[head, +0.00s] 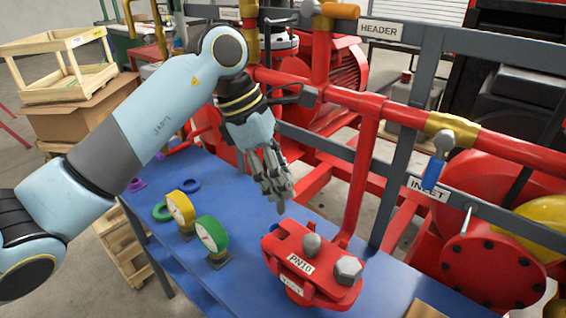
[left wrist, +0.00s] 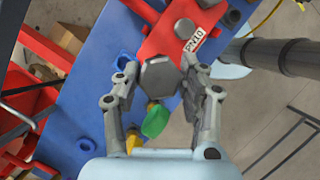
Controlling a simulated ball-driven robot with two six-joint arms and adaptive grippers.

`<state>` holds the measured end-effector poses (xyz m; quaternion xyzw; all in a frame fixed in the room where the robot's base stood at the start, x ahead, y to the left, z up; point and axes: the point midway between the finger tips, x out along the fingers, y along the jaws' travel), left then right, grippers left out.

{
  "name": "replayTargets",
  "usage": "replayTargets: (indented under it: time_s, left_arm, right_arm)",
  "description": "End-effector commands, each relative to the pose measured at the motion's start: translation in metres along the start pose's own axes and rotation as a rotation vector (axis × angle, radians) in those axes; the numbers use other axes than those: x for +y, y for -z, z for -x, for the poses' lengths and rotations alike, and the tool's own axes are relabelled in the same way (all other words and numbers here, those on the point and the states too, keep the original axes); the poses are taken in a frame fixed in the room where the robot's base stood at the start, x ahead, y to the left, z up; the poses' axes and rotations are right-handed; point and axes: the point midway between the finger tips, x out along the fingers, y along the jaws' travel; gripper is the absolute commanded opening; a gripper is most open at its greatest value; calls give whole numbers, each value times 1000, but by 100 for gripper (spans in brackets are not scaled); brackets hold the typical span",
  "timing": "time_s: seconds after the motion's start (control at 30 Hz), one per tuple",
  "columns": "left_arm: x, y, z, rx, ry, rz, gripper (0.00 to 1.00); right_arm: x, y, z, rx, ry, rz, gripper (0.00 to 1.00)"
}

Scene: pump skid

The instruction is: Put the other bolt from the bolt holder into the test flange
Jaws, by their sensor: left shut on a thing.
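A grey hex-head bolt (left wrist: 159,77) is held between the fingertips of my left gripper (head: 279,187). In the head view its dark end (head: 281,207) points down, above the table and apart from the flange. The red test flange (head: 272,250), labelled PN10, stands on the blue table just right of and below the gripper. Two grey bolt-like heads show on it, a rounded one (head: 311,245) and a hex one (head: 348,268). The flange also shows beyond the bolt in the left wrist view (left wrist: 160,42). I cannot make out a separate bolt holder. My right gripper is not in view.
A yellow gauge (head: 180,208) and a green gauge (head: 211,234) stand left of the flange. Blue (head: 192,186) and green (head: 161,211) rings lie nearby. Red pipe (head: 361,180) and the grey frame (head: 397,175) rise behind the table. Blue tabletop (head: 240,280) is clear left of the flange.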

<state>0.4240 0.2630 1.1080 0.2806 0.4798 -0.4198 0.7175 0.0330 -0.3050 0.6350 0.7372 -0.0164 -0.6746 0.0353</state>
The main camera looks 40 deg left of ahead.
Motion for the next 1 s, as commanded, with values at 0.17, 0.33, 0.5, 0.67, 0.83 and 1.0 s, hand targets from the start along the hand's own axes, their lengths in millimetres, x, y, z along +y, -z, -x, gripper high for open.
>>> replayTargets:
  time_s: [0.17, 0.33, 0.5, 0.67, 0.83, 1.0]
  left_arm:
    - [0, 6, -15, 0, 0, 1, 8]
    - [-1, 13, -32, 0, 2, 1, 8]
    - [0, 19, -45, 0, 1, 0, 8]
    - [0, 21, -50, 0, 0, 0, 8]
    - [0, 20, -50, 0, -1, 0, 8]
    - [0, 20, -49, 0, 0, -1, 8]
  right_arm:
    - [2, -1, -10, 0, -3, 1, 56]
    - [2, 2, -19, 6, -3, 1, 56]
    - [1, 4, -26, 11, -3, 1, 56]
    - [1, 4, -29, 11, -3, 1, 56]
    - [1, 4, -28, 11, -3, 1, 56]
    - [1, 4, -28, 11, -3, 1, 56]
